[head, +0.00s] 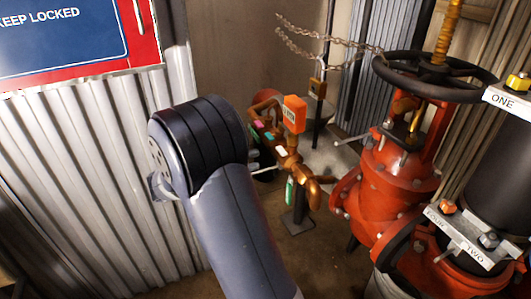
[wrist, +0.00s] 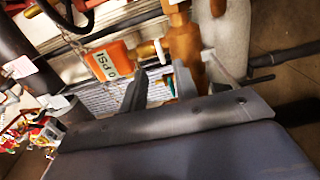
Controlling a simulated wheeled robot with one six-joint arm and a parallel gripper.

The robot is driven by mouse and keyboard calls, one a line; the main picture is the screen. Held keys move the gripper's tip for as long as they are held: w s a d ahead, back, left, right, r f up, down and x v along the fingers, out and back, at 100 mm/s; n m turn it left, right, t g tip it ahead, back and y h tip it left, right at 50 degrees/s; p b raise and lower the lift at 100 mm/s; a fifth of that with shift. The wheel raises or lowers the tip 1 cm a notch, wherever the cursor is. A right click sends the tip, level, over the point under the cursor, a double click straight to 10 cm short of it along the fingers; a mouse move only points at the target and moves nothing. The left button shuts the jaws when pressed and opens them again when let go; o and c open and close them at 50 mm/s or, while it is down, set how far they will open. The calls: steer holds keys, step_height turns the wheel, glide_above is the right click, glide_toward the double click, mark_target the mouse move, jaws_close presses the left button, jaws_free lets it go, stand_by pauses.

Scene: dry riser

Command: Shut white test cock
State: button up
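The white test cock (head: 281,151) shows as a small white handle on the copper and brass pipework (head: 290,165) in the head view. Green and pink handles sit just up and left of it. My gripper is mostly hidden behind my arm in the head view, left of the pipework. In the wrist view, my gripper (wrist: 160,88) shows two dark fingers standing apart, with brass pipework close beyond them. A small teal piece shows between the fingers. I cannot make out the white handle for sure in the wrist view. Nothing appears held.
A red valve (head: 395,185) with a black handwheel (head: 435,75) and chain stands to the right. A corrugated wall (head: 100,180) is at the left.

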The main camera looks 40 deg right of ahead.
mark_target(279, 152)
steer(key=shift+v, duration=1.8)
steer(key=b+x, duration=0.1)
steer(key=x, duration=1)
steer(key=shift+a+b, duration=0.1)
steer(key=shift+b, duration=0.2)
